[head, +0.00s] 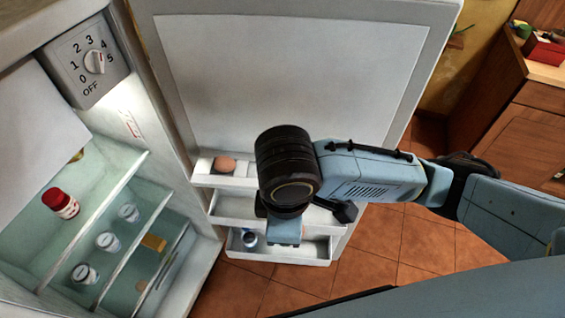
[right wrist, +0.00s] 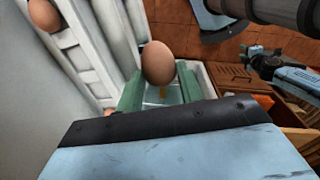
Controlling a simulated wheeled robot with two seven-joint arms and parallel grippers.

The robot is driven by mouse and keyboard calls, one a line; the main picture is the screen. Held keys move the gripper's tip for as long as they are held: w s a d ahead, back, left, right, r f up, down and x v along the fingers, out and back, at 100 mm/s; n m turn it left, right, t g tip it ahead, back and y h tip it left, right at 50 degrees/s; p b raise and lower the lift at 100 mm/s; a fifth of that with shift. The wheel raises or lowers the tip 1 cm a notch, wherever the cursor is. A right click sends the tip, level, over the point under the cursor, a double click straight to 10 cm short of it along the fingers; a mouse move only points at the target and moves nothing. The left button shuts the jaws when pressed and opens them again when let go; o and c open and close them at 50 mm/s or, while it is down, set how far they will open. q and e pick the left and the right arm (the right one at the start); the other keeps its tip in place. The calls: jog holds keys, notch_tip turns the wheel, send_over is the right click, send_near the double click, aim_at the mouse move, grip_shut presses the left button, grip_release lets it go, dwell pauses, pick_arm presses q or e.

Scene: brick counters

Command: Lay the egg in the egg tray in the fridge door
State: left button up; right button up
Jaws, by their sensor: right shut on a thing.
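A brown egg (right wrist: 158,62) sits between the green fingers of my right gripper (right wrist: 160,92) in the right wrist view. That gripper is shut on it. In the head view my right gripper (head: 286,232) hangs in front of the open door's shelves, its fingers and egg mostly hidden by my wrist. The egg tray (head: 205,166) is on the door's upper shelf, to the left of my wrist, with another brown egg (head: 225,164) in it. That other egg also shows at the upper left of the right wrist view (right wrist: 43,15). My left gripper is not seen.
The fridge door (head: 290,75) stands open. A middle door shelf (head: 230,208) and a lower one with a dark-capped item (head: 249,238) lie below. The fridge interior at left holds a red-capped jar (head: 61,204) and several small jars. A wooden counter (head: 545,75) is far right.

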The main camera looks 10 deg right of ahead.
jog(key=w+d, duration=0.3)
jog(key=w, duration=0.5)
jog(key=w+d, duration=0.3)
jog(key=w, duration=0.6)
jog(key=f, duration=0.2)
jog(key=f+p, duration=0.1)
jog(key=f, duration=0.3)
jog(key=shift+w+f, duration=0.4)
jog(key=shift+w+d+f, duration=0.1)
jog(key=shift+f, duration=0.05)
jog(key=shift+f, duration=0.15)
jog(key=shift+f, duration=0.25)
jog(key=o, duration=0.7)
jog(key=shift+c, duration=0.2)
